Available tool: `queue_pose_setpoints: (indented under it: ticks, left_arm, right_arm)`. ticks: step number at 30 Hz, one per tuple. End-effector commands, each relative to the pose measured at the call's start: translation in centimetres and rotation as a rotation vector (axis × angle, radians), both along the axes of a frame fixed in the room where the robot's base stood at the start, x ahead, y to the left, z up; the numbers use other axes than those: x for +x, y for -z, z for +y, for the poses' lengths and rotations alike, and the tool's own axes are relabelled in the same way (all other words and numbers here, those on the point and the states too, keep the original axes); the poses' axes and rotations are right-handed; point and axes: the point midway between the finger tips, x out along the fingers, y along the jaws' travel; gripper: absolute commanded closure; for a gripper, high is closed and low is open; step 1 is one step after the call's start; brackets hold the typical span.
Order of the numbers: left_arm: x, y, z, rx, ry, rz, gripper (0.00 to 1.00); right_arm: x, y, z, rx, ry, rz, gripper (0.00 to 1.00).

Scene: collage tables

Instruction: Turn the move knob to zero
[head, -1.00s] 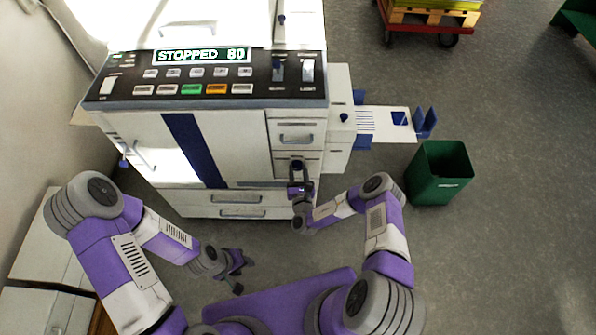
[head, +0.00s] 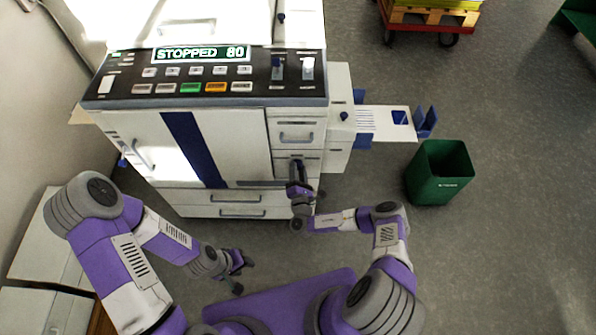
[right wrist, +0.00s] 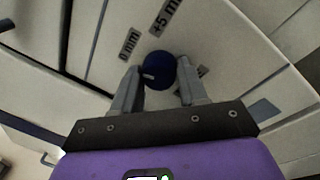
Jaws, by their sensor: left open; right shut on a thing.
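The move knob (right wrist: 160,66) is a round dark blue knob on the machine's white front. In the right wrist view it sits between my right gripper's fingers (right wrist: 160,77), which are shut on it. A small pale mark shows on the knob's lower left. A "0 mm" label (right wrist: 129,43) is up and left of it, and a "+5 m..." label (right wrist: 165,16) above it. Another label is partly hidden by the right finger. In the head view my right gripper (head: 297,172) hides the knob. My left gripper (head: 240,270) is open and empty, low in front of the machine.
The machine's display (head: 202,54) reads "STOPPED 80". A red cart (head: 430,18) stands at the back. White boxes (head: 45,260) stand at the left.

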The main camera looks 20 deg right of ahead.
Motion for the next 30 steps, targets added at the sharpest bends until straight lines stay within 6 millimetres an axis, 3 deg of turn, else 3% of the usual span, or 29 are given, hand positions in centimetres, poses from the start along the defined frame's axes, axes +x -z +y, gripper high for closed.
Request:
queue_pose_setpoints:
  ticks: [12, 30]
  left_arm:
    - [0.00, 0.53, -0.01, 0.000, 0.000, 0.000, 0.57]
    - [0.00, 0.59, 0.01, 0.000, 0.000, 0.000, 0.57]
  right_arm:
    - [-0.08, 0.27, 0.15, 0.215, -0.002, -0.058, 0.88]
    - [-0.05, 0.21, 0.20, 0.254, -0.003, -0.070, 0.88]
